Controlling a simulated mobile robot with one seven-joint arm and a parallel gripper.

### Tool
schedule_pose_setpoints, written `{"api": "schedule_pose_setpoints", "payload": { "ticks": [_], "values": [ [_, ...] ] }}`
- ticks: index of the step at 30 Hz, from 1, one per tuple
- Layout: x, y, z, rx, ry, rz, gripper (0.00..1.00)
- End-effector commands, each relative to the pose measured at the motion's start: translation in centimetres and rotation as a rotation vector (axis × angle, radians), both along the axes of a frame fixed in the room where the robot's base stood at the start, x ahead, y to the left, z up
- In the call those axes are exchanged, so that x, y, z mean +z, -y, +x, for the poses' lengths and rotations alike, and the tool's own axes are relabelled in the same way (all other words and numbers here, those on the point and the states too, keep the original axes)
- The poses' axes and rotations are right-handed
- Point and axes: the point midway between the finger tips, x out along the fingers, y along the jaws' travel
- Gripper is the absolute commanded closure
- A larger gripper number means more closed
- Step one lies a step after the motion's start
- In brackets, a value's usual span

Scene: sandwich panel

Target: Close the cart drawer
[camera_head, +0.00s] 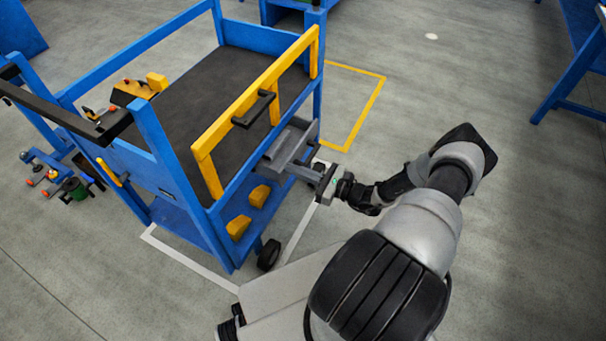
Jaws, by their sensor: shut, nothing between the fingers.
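The blue cart (222,202) stands left of centre, with a dark top deck and a yellow front frame carrying a black handle (255,108). A small grey drawer (287,146) sticks out from the cart's near right side, below the deck edge. My gripper (314,170) is at the drawer's outer end, with its fingers shut and nothing held. It looks very close to the drawer; I cannot tell whether they touch. The drawer's inner part is hidden by the cart's yellow and blue rails.
Yellow blocks (239,227) sit on the cart's lower shelf. A black caster (269,254) stands at its near corner. White and yellow floor lines (371,107) run around the cart. A blue bench (577,75) is at far right. The floor between is clear.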

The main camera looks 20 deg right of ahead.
Motion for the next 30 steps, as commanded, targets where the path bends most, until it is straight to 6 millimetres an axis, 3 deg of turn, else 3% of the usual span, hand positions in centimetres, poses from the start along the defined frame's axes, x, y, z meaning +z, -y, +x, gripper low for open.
{"api": "schedule_pose_setpoints", "payload": {
  "ticks": [6,12,30],
  "values": [
    [-0.1,-1.7,2.1,0.001,0.001,0.000,1.00],
    [0.0,-2.3,3.0,0.000,0.000,0.000,1.00],
    [-0.1,-2.1,2.9,0.001,0.001,-0.001,1.00]
  ]
}}
